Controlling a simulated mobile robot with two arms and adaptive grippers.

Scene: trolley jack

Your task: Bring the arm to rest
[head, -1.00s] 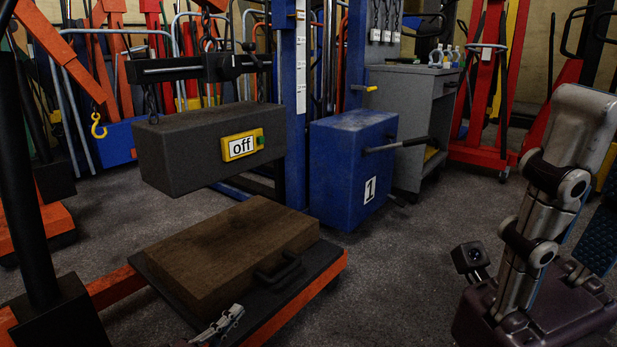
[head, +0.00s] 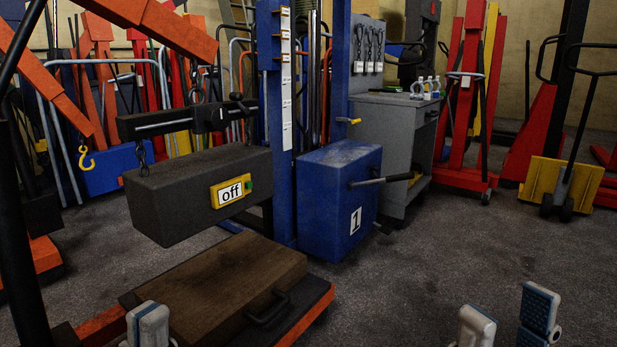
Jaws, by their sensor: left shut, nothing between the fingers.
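My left gripper (head: 148,326) shows only as pale grey fingertips at the bottom edge, in front of the low orange trolley. Its fingers are together and hold nothing. My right gripper (head: 508,322) is at the bottom right, over bare floor. Its two fingers stand apart with nothing visible between them, and one shows a blue pad. The rest of both arms is out of frame. A dark block with a yellow "off" sign (head: 231,191) hangs on chains from a black bar, clear of both grippers.
A brown slab (head: 215,290) with a black handle lies on the low trolley. The blue box marked 1 (head: 338,200) is on the blue lift column. A grey cabinet (head: 385,140) and red lifts (head: 467,110) stand behind. Floor at centre right (head: 450,240) is clear.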

